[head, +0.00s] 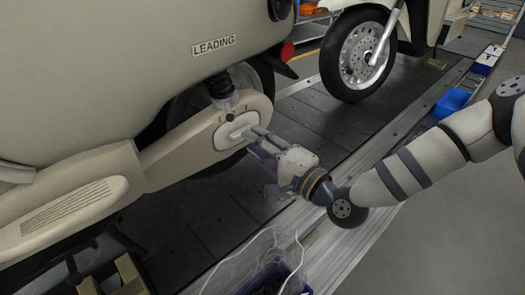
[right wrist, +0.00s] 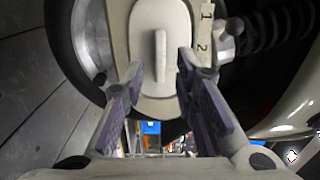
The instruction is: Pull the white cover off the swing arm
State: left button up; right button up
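The white cover (head: 229,134) is an oval plate with a raised grip bar, seated on the beige swing arm (head: 190,150) of the scooter. In the right wrist view the cover (right wrist: 147,80) faces me, its grip bar (right wrist: 160,56) upright in the picture. My right gripper (head: 258,138) is at the cover, coming from the right. In the right wrist view its two fingers (right wrist: 158,72) are spread on either side of the bar, with gaps on both sides. My left gripper is not in the head view.
The scooter body (head: 110,70) fills the upper left, marked LEADING. A front wheel (head: 358,57) stands on the dark slat conveyor (head: 320,120). A blue bin (head: 451,102) is at the right, and a bin with clear wrapping (head: 262,270) is at the bottom.

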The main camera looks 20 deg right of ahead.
aim_at(241, 130)
jog(key=x, duration=0.1)
jog(key=b+x, duration=0.1)
jog(key=x, duration=0.1)
jog(key=b+x, duration=0.1)
jog(key=x, duration=0.1)
jog(key=shift+r, duration=0.3)
jog(key=shift+w+a, duration=0.1)
jog(key=shift+w, duration=0.2)
jog(key=o, duration=0.4)
jog(key=shift+f, duration=0.1)
jog(key=shift+w+a, duration=0.1)
jog(key=c, duration=0.8)
jog(key=shift+c, duration=0.2)
